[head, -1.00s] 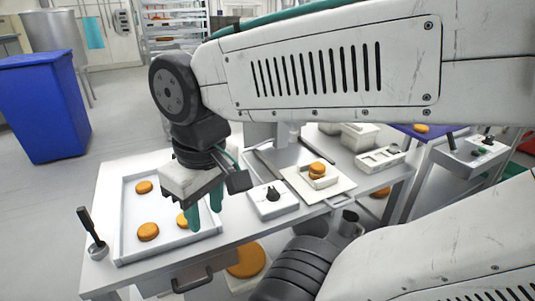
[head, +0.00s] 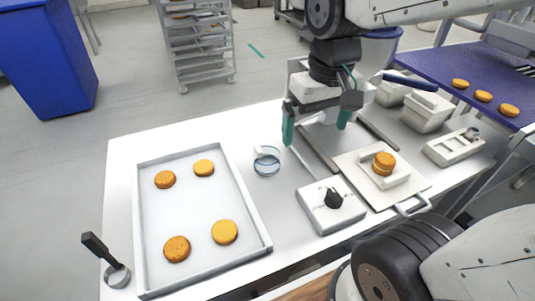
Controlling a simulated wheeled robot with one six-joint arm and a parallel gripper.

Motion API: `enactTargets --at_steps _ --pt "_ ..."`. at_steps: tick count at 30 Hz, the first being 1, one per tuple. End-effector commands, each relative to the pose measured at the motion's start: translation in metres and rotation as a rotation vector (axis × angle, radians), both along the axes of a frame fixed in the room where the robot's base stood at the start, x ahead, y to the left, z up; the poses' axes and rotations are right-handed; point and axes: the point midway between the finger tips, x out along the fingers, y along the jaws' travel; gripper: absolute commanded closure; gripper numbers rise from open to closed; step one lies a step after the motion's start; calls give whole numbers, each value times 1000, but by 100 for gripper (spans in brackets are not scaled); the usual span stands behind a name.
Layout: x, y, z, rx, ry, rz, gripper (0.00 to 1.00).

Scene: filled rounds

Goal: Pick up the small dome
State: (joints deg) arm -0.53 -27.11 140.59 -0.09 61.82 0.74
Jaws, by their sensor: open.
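Several orange-brown rounds lie apart in the shallow tray (head: 257,215): a back-left round (head: 165,179), a back-right round (head: 204,168), a front-left round (head: 177,249) and a front-right round (head: 224,232). The right pair looks smoother and yellower. I cannot tell which round is the small dome. My gripper (head: 317,124) is open, its two green fingers pointing down with nothing between them. It is to the right of the tray, above the back of the table near the dark rails.
A clear dish (head: 267,161) stands between tray and gripper. A white box with a black knob (head: 333,199) and a board (head: 413,186) bearing a stacked round (head: 384,163) are to the right. A black-handled scoop (head: 108,262) lies left of the tray.

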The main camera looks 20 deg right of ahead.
Motion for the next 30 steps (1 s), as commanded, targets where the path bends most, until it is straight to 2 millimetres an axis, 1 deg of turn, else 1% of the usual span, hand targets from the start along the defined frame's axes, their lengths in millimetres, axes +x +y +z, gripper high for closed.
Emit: enactTargets --at_steps 1,5,9,12,15,18,21,25,30 --pt "18 0 -9 0 17 -2 0" --pt "60 4 -31 2 33 -5 0" --pt "104 9 -63 2 50 -7 0" --pt "132 14 -90 2 61 -6 0" --pt "154 18 -117 1 72 -6 0" --pt "171 22 -139 1 78 -7 0" --pt "181 24 -154 1 81 -8 0" --pt "187 26 -167 1 84 -8 0" --pt "188 26 -185 1 85 -7 0"
